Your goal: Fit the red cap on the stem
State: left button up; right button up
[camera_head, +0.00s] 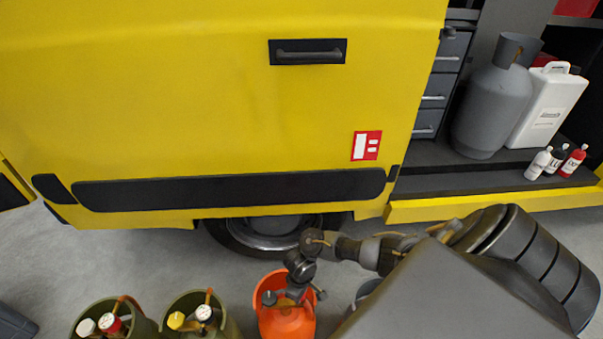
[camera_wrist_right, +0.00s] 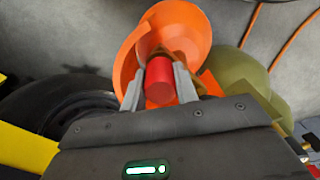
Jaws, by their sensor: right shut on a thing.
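A red cap (camera_wrist_right: 159,82) sits between the two fingers of my right gripper (camera_wrist_right: 159,88) in the right wrist view, and the gripper is shut on it. Just beyond it is the orange cylinder with its raised collar (camera_wrist_right: 196,22). In the head view the orange cylinder (camera_head: 287,323) stands on the floor, and my right gripper (camera_head: 292,293) is over its open top. The cap cannot be made out there. The stem is hidden behind the cap and gripper, so I cannot tell whether the cap touches it. My left gripper is not in view.
A yellow van (camera_head: 180,100) with a wheel (camera_head: 265,232) is close behind. Its open bay holds a grey gas cylinder (camera_head: 490,110), a white canister (camera_head: 548,105) and small bottles (camera_head: 573,160).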

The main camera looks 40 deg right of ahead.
jog(key=shift+f+b, duration=0.3)
jog(key=shift+f, duration=0.3)
jog(key=o, duration=1.1)
jog(key=shift+c, duration=0.2)
jog(key=shift+r, duration=0.15)
jog(key=shift+r+p, duration=0.5)
jog(key=shift+p, duration=0.15)
notch_tip(320, 180, up, 7)
jog(key=p, duration=0.8)
jog(key=shift+f, duration=0.1)
